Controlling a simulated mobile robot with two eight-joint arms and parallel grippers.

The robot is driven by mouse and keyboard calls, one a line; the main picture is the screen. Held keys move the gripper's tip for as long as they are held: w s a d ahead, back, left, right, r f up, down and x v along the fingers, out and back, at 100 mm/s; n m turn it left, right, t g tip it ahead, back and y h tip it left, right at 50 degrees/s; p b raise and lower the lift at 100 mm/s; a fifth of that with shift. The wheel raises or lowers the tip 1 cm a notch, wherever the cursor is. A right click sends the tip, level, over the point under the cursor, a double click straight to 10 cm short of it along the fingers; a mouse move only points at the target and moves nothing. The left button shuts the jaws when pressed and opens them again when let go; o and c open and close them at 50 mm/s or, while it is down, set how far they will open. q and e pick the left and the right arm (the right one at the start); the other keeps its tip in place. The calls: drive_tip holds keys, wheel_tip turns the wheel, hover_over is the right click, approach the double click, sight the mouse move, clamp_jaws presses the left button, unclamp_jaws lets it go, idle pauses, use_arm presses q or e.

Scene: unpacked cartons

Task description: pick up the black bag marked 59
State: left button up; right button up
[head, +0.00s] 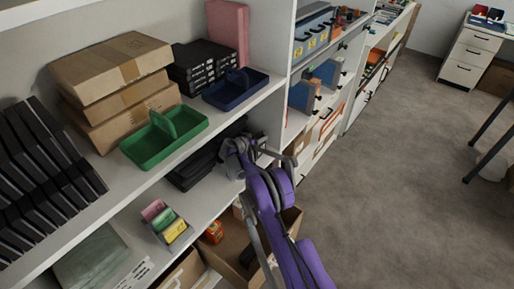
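A dark, soft-looking black item (190,172), which may be the bag, lies on the lower shelf beneath the green tray. Its upper part is hidden by the shelf above, and no 59 is readable on it. My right gripper (238,150), on a purple arm from below, is at the front of the shelving, just right of the black item. Whether it touches the item, and whether its fingers are open or shut, I cannot tell. My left gripper is not in view.
The upper shelf (228,118) holds brown cartons (112,75), a green tray (165,136), a blue tray (236,88) and black boxes (203,65). Colored rolls (166,221) stand on the lower shelf. An open carton (233,236) is below.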

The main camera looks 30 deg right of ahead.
clamp_jaws()
drive_tip(key=shift+r, duration=0.1)
idle(0.3)
